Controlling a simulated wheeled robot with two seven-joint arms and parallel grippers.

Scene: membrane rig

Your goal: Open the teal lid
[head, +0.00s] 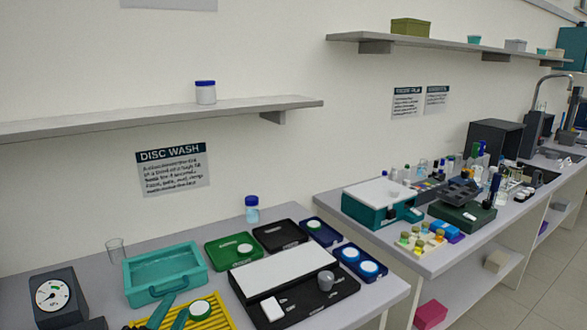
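A teal box (133,298) stands at the front left of the near bench, with a raised rim and a loop handle (168,292) on its front side. Its top face looks recessed and lighter teal; I cannot tell whether this is a lid or the inside. My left gripper (175,306) shows at the bottom edge as two teal fingers with a gap between them. It is just in front of the box, over the left part of a yellow ribbed rack, and appears empty and apart from the handle. My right gripper is not in view.
A dark dial gauge (53,296) stands left of the box and a clear beaker (116,250) behind it. The yellow rack (212,318) holds a white disc. Green (217,261) and black trays lie to the right. A shelf (150,116) hangs above.

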